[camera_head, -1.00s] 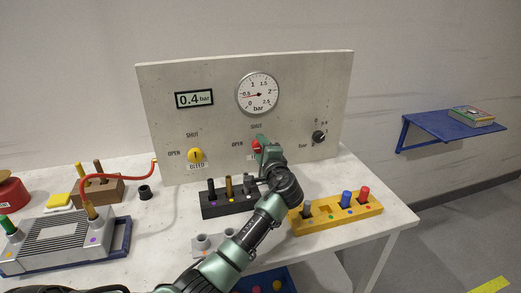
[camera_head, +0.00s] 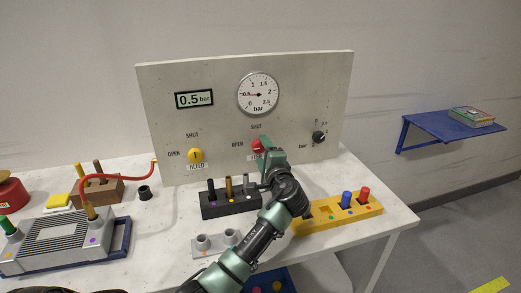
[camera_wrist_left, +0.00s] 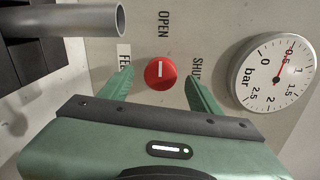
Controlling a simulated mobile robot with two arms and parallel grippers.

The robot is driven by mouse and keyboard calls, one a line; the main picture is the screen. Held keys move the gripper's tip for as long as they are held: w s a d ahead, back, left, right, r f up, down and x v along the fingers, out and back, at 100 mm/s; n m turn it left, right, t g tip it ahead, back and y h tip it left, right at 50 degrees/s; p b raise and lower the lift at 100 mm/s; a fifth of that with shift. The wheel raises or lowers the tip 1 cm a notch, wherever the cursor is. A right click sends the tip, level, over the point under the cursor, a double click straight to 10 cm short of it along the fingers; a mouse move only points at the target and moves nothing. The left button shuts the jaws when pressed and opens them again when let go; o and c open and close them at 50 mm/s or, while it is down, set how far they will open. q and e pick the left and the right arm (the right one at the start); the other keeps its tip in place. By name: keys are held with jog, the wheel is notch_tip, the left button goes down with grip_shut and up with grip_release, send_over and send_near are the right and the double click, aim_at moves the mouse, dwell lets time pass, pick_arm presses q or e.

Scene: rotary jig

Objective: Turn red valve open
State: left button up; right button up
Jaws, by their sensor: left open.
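In the left wrist view the red valve (camera_wrist_left: 160,73) shows whole, with a short white mark lying in line with the OPEN label (camera_wrist_left: 164,24); the SHUT label (camera_wrist_left: 196,68) is off to one side. My left gripper (camera_wrist_left: 159,84) is open, with one green finger on each side of the valve. I cannot tell whether the fingers touch it. My right gripper is not in view.
The display (camera_head: 194,99) reads 0.5 bar, beside the dial gauge (camera_head: 258,94). A yellow knob (camera_head: 195,155) and black knob (camera_head: 319,137) flank the valve. A black peg block (camera_head: 232,205) and yellow peg block (camera_head: 350,218) stand below, close to my arm.

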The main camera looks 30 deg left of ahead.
pick_arm(q)
jog(key=v, duration=0.5)
dwell(0.4)
